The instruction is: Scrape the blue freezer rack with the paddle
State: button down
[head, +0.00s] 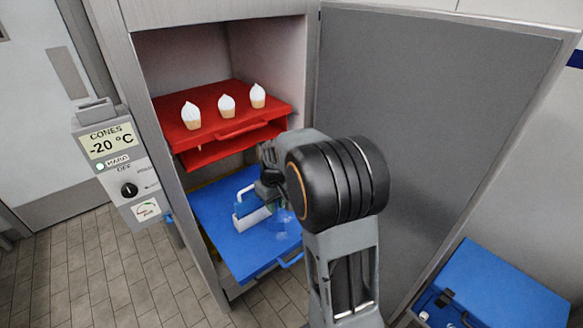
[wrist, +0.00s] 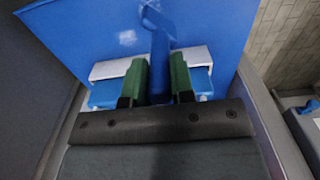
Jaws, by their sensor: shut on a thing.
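The blue freezer rack (head: 225,225) is pulled partly out of the open cabinet at its lower level. Pale patches show on it near its front, right of the paddle. My gripper (head: 270,197) is low over this rack. In the wrist view, the green fingers of my gripper (wrist: 160,85) are shut on the blue handle of the paddle (wrist: 160,55). The paddle's white and blue head (head: 250,218) sits at or just above the rack surface; I cannot tell if it touches. My wrist hides part of the rack and paddle.
A red rack (head: 225,110) with three white-topped cones (head: 227,106) is above the blue rack. The open cabinet door (head: 430,130) stands at the right. A blue-topped box or cart (head: 500,285) is at the lower right. A control panel (head: 115,155) reads -20 °C at the left.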

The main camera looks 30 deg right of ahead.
jog(key=shift+r+p, duration=1)
jog(key=shift+r, duration=0.65)
